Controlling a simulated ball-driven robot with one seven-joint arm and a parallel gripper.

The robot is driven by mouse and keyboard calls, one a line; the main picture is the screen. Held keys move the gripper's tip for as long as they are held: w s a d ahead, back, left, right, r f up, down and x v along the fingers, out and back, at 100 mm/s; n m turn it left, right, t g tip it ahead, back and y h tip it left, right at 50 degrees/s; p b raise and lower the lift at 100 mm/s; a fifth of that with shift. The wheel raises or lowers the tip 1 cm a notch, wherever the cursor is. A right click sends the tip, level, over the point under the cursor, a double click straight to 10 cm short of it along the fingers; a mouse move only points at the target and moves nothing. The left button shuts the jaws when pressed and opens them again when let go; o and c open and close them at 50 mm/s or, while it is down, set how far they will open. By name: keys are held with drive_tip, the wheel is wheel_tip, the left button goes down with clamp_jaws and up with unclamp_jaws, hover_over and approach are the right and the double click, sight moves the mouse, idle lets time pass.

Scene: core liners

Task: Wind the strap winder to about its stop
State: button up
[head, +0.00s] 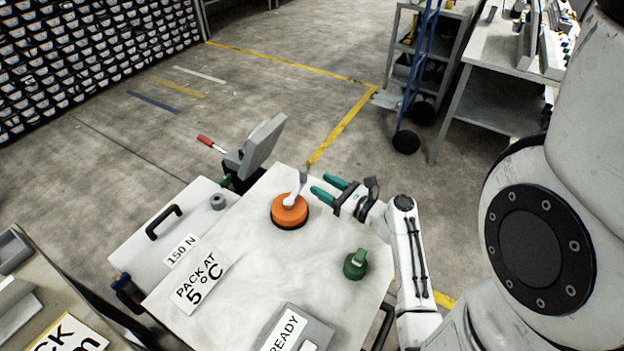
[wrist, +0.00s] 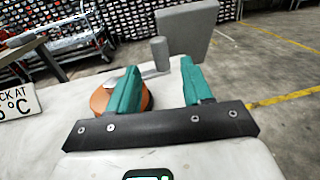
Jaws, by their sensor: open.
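The strap winder is an orange round drum (head: 289,212) with a pale crank arm (head: 293,195) and an upright grey knob (head: 303,175), on the white tabletop. My gripper (head: 319,184) has two green fingers and is open and empty, just right of the knob, pointing at it. In the wrist view, the knob (wrist: 160,54) stands beyond the fingertips of my gripper (wrist: 160,66), between the two fingers across the picture. It appears apart from them. The orange drum (wrist: 99,101) is partly hidden behind the left finger.
A green knobbed piece (head: 355,265) stands on the tabletop (head: 240,265) near my forearm. A tilted grey plate (head: 262,145) and a red-handled lever (head: 211,143) are at the back. A "PACK AT 5°C" card (head: 199,283) lies left; a "READY" block (head: 297,330) is in front.

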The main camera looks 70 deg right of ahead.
drive_tip(key=shift+v, duration=1.4)
drive_tip(key=shift+r, duration=0.1)
